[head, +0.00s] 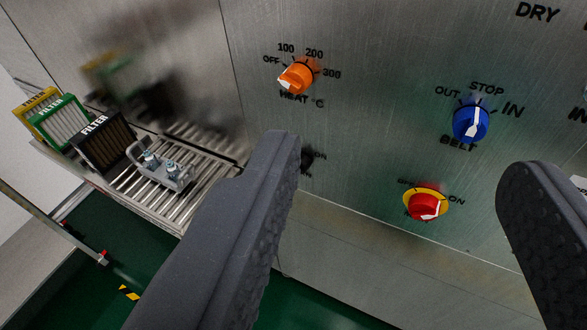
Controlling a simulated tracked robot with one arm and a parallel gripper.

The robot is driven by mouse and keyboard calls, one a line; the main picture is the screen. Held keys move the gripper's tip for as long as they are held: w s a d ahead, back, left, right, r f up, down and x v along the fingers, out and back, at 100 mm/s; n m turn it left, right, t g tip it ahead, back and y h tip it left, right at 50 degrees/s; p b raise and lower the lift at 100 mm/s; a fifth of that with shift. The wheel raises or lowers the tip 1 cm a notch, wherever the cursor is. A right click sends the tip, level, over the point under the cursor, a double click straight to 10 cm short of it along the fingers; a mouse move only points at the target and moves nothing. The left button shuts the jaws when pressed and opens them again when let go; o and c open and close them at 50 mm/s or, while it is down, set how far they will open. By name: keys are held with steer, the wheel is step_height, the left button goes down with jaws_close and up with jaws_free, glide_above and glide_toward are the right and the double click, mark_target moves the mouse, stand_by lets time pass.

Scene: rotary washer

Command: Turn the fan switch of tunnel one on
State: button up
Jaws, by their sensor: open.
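My gripper (400,165) is open and empty, its two dark fingers spread wide in front of the metal panel (380,120). A black knob (307,160) sits just right of the left finger's tip, partly hidden by it; its label is only partly readable. A red knob on a yellow ring (425,204) lies between the fingers, with "ON" printed at its right. An orange knob (298,76) marked "HEAT °C" and a blue knob (471,121) marked "BELT" are higher up. No fan or tunnel one label is readable.
A roller conveyor (205,165) at the left carries several framed filters (101,143) and a metal fixture (163,170). A rail (55,225) runs at the lower left. The green floor (75,275) is open below. "DRY" is printed at the upper right.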

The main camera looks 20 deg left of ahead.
steer(key=w+a+f+n+y+p, duration=0.1)
steer(key=w+a+f, duration=0.65)
steer(key=f, duration=0.25)
steer(key=w+a+f+n+y+p, duration=0.1)
steer(key=w+a+f, duration=0.65)
steer(key=f, duration=0.25)
step_height(320, 180, down, 16)
steer(key=d+n+t+h+p, duration=0.2)
steer(key=n+h, duration=0.1)
steer(key=h, duration=0.2)
steer(key=w+d, duration=0.2)
steer(key=w, duration=1.2)
steer(key=shift+d, duration=0.25)
steer(key=shift+m, duration=0.3)
steer(key=c, duration=1)
